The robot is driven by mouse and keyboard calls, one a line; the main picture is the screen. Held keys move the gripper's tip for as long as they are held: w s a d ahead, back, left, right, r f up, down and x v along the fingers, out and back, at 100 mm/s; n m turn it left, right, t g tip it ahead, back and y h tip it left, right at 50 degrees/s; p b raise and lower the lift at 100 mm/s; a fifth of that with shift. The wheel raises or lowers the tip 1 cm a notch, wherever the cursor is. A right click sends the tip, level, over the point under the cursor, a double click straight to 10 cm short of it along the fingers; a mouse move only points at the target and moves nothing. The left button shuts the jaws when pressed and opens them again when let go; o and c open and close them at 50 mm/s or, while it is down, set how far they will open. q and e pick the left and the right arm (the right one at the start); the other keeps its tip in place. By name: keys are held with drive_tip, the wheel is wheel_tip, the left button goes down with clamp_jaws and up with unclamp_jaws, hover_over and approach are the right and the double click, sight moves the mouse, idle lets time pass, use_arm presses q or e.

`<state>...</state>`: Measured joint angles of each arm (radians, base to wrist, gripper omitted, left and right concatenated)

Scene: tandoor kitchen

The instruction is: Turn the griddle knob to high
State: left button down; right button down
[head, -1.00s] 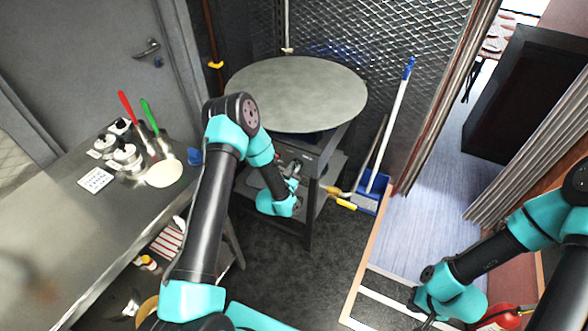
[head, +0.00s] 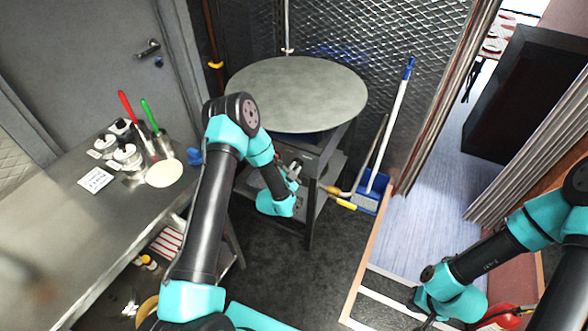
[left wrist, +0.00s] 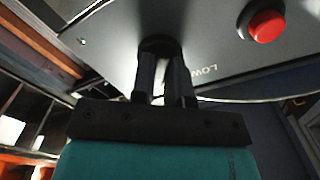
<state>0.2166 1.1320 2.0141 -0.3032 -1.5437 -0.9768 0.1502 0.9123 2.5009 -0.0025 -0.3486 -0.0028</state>
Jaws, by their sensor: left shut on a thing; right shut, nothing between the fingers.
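The griddle (head: 297,92) is a round grey plate on a dark stand near the back wall. Its front panel shows close up in the left wrist view (left wrist: 215,45), with a red button (left wrist: 266,25) and the printed word LOW. My left gripper (head: 295,169) is at this panel. In the left wrist view its two dark fingers (left wrist: 166,82) are shut on the black griddle knob (left wrist: 157,46). The fingers hide part of the knob, and I cannot read its setting. My right arm is at the lower right; its fingertips are not visible.
A steel counter (head: 50,225) on the left holds jars, red- and green-handled tools and a pale round disc (head: 164,173). A blue dustpan (head: 370,198) and a long-handled brush stand right of the griddle. Dark floor (head: 290,270) in front is open.

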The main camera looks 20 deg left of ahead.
use_arm(q)
drive_tip(key=c, duration=1.1)
unclamp_jaws()
drive_tip(key=s, duration=0.5)
drive_tip(key=s+a, duration=0.1)
drive_tip(key=s, duration=1.1)
drive_tip(key=shift+s+a, duration=0.2)
drive_tip(key=shift+a, duration=0.1)
drive_tip(key=s+d+f+n+g+h, duration=0.2)
drive_tip(key=s+d+f+n+g, duration=0.35)
drive_tip(key=g, duration=0.45)
drive_tip(key=s+n+g, duration=0.1)
drive_tip(key=s+g, duration=0.1)
drive_tip(key=s, duration=0.1)
drive_tip(key=s+d+n+g, duration=0.1)
drive_tip(key=s+n+g, duration=0.1)
drive_tip(key=s, duration=0.1)
drive_tip(key=s+d+n+g, duration=0.1)
drive_tip(key=s+g, duration=0.1)
drive_tip(key=g, duration=0.1)
drive_tip(key=shift+s+d+f+n, duration=0.1)
drive_tip(key=shift+s+f+n, duration=0.15)
drive_tip(key=shift+s, duration=0.15)
